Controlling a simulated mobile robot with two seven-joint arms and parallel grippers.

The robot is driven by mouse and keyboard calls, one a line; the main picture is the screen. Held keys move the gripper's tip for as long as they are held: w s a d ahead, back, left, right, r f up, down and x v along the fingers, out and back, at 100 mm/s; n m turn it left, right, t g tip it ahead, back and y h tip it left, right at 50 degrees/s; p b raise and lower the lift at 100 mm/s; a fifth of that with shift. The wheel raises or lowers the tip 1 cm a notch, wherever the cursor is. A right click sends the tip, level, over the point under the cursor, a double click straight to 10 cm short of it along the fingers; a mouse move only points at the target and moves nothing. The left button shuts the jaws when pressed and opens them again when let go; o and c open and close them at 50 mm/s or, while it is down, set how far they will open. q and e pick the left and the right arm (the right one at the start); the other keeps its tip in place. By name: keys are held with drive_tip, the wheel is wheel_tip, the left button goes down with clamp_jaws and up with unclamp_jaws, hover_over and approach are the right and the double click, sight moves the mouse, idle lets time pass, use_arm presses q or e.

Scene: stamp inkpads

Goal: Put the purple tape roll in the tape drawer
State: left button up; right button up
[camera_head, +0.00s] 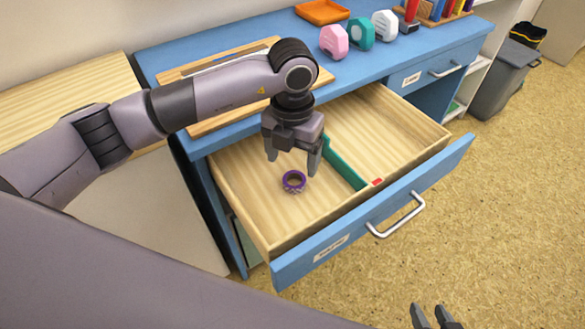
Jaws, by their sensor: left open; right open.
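The purple tape roll (293,181) lies in the left compartment of the open wooden drawer (257,226). My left gripper (291,166) is open and points down into the drawer, just above and beside the roll, with its fingers apart. The roll looks free of the fingers. The drawer's blue front carries a label (331,248) too small to read for certain. A green divider (345,166) splits the drawer, and a small red thing (377,182) is near its front end. My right gripper (433,315) is open and empty at the bottom edge, over the floor.
Pink (333,41), teal (361,33) and white (384,25) rounded items stand on the blue desk (400,55). An orange tray (322,12) and a pen holder are behind them. Another labelled drawer (425,72) at the right is closed. Free floor lies at right.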

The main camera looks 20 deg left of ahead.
use_arm(q)
wheel_tip(320, 180, up, 6)
drive_tip(key=shift+f, duration=0.1)
idle(0.6)
